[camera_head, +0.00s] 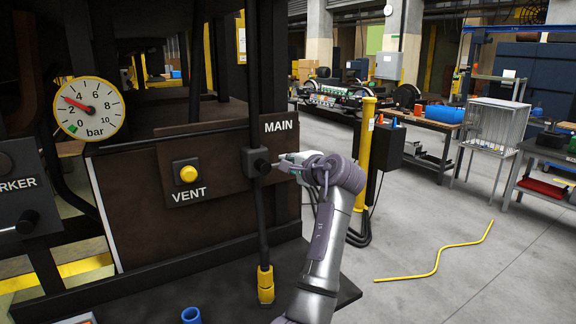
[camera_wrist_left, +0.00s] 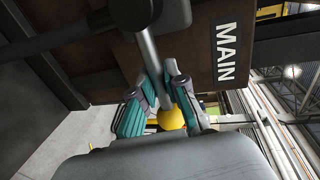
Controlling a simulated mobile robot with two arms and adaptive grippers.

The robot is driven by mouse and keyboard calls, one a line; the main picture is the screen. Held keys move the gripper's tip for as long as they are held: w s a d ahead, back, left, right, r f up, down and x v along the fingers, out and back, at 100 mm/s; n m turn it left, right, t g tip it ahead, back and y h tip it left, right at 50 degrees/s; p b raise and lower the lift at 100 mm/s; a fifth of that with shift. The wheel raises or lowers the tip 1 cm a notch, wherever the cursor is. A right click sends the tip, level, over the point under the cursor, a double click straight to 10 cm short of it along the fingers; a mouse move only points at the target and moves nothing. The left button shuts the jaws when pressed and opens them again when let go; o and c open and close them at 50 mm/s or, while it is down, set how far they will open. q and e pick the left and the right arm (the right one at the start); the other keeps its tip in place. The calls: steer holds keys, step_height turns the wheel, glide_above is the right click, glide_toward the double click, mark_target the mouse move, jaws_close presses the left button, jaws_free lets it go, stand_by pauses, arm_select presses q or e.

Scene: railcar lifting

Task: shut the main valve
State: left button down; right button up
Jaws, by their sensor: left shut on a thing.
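The main valve (camera_head: 255,161) is a black body on the dark panel under the MAIN label. In the left wrist view, its grey metal lever (camera_wrist_left: 150,55) runs from a dark round hub to a yellow ball knob (camera_wrist_left: 171,119). My left gripper (camera_head: 285,160) is at the valve's right side. In the wrist view its teal-padded fingers (camera_wrist_left: 167,92) are closed around the lever just by the knob. The lever is mostly hidden by the gripper in the head view. My right gripper is not in view.
A round gauge (camera_head: 90,108) has its red needle between 2 and 4 bar. A yellow VENT button (camera_head: 188,174) is left of the valve. A yellow post (camera_head: 366,150) stands to the right. A yellow hose (camera_head: 440,262) lies on otherwise open floor.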

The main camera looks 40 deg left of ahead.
arm_select(q)
steer(key=shift+r, duration=0.1)
steer(key=c, duration=1.2)
jaws_free()
steer(key=v, duration=1.2)
